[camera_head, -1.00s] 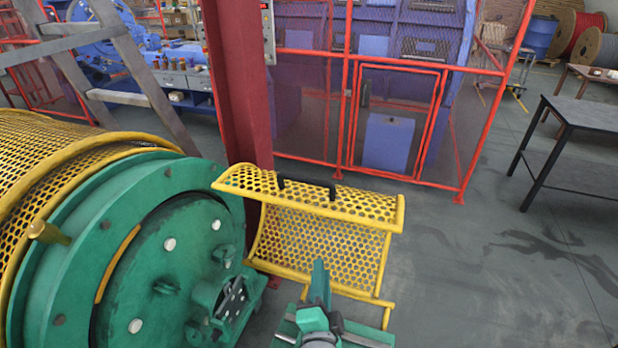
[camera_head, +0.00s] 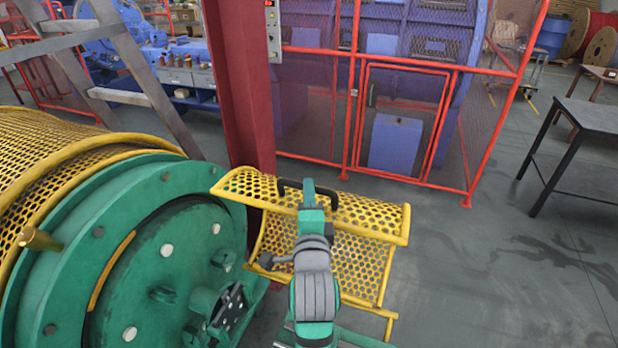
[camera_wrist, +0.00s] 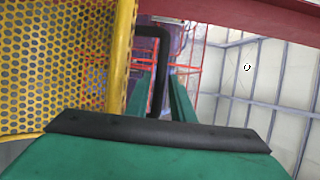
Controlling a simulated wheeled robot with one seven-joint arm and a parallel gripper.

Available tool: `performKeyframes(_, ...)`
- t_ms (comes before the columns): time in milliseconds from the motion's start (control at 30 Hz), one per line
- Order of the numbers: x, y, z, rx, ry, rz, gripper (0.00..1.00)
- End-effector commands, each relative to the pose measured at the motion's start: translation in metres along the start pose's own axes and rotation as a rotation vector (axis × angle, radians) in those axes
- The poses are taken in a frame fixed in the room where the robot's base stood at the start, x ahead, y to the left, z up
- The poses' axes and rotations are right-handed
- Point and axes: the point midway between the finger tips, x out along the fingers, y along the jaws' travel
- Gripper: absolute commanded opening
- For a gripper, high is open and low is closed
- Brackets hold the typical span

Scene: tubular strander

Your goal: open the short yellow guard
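The short yellow guard (camera_head: 372,222) is a curved, perforated panel with a yellow tube frame, beside the green drum end. Its black handle (camera_head: 288,184) is on the upper edge and is partly hidden behind my gripper (camera_head: 309,188). In the wrist view the guard's mesh (camera_wrist: 60,65) fills the left side, and the black handle (camera_wrist: 160,60) stands out from its frame. The two green fingers of my gripper (camera_wrist: 161,98) are apart, with the handle's bar between them. Gaps show beside the bar, so the fingers do not look closed on it.
The large green drum end (camera_head: 170,270) and a long yellow mesh guard (camera_head: 60,165) are at the left. A dark red column (camera_head: 243,100) rises right behind the short guard. A red mesh fence (camera_head: 345,120) stands beyond. The floor at the right is clear up to a dark table (camera_head: 590,120).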

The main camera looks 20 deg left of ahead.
Motion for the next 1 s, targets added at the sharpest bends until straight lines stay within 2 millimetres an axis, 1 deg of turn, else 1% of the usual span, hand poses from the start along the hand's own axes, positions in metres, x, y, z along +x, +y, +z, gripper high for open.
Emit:
performKeyframes(33,0.01,-0.001,0.0,-0.001,0.0,0.0,0.22)
performKeyframes(200,0.038,0.0,0.001,-0.001,-0.001,0.0,0.22)
performKeyframes(400,0.06,-0.001,-0.003,0.0,0.004,-0.001,0.22)
performKeyframes(567,0.066,0.0,-0.005,0.0,0.006,0.0,0.22)
performKeyframes(800,0.066,0.0,-0.005,0.0,0.007,0.0,0.22)
performKeyframes(833,0.066,0.0,-0.004,0.0,0.006,0.0,0.17)
performKeyframes(867,0.066,0.0,-0.004,0.0,0.005,0.0,0.1)
performKeyframes(900,0.066,0.0,-0.003,0.0,0.004,0.0,0.0)
performKeyframes(1000,0.066,0.0,-0.002,0.0,0.003,0.0,0.0)
